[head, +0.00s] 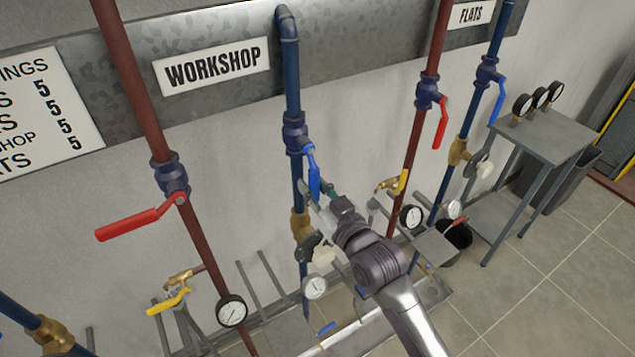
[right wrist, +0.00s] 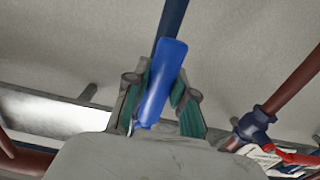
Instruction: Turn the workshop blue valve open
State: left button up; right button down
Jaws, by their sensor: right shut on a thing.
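The WORKSHOP sign (head: 213,67) hangs left of a blue vertical pipe. The workshop blue valve (head: 296,133) sits on that pipe, and its blue handle (head: 313,168) points down, roughly along the pipe. My right gripper (head: 322,194) reaches up from below and is shut on the handle's lower part. In the right wrist view, the blue handle (right wrist: 164,75) stands between the green finger pads of my right gripper (right wrist: 160,100), slightly tilted. The handle's lower end is partly hidden by the gripper in the head view. My left gripper is not in view.
A red-handled valve (head: 140,222) on a red pipe is at left, its handle sideways. Another red handle (head: 441,123) and a blue handle (head: 497,101) hang down at right. Gauges (head: 232,310) and yellow handles (head: 170,303) sit lower. A grey table (head: 545,137) stands at right.

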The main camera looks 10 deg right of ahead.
jog(key=shift+a+f, duration=0.1)
dwell(0.3)
jog(key=c, duration=1.1)
grip_release()
jog(key=shift+o, duration=0.8)
jog(key=v, duration=1.2)
